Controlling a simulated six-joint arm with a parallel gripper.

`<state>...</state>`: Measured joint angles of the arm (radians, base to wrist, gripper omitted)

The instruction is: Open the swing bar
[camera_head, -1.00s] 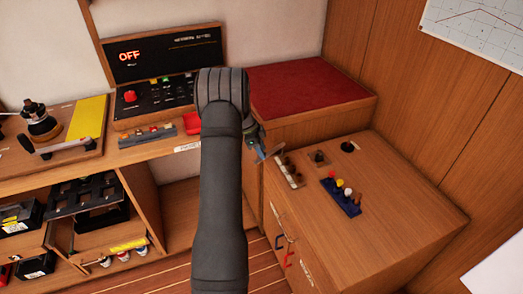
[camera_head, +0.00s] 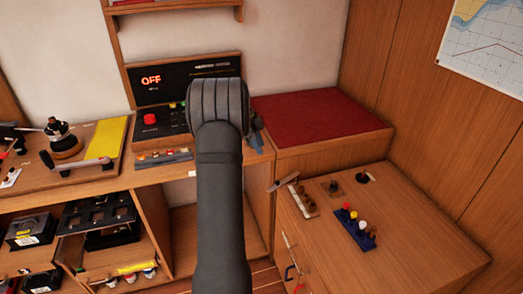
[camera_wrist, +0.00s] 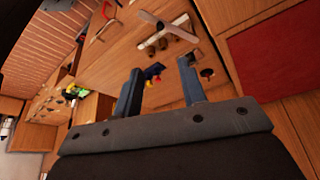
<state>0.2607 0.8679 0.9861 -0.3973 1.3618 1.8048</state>
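A thin, light bar (camera_head: 283,182), which looks like the swing bar, sticks out across the far end of a pale rack (camera_head: 306,199) of brown pegs on the right cabinet top. In the wrist view the bar (camera_wrist: 178,33) crosses the rack (camera_wrist: 147,42) at an angle. My gripper (camera_wrist: 160,64) is open, with its two fingers apart and nothing between them. It is clear of the bar, which lies beyond the fingertips. In the head view my arm hides most of the gripper; one finger (camera_head: 258,143) shows beside it.
A blue block with coloured pegs (camera_head: 355,230) and two small dark knobs (camera_head: 364,177) stand on the cabinet top. A raised box with a red top (camera_head: 315,115) is behind. A control panel (camera_head: 158,85) reading OFF is left. The cabinet top's right part is clear.

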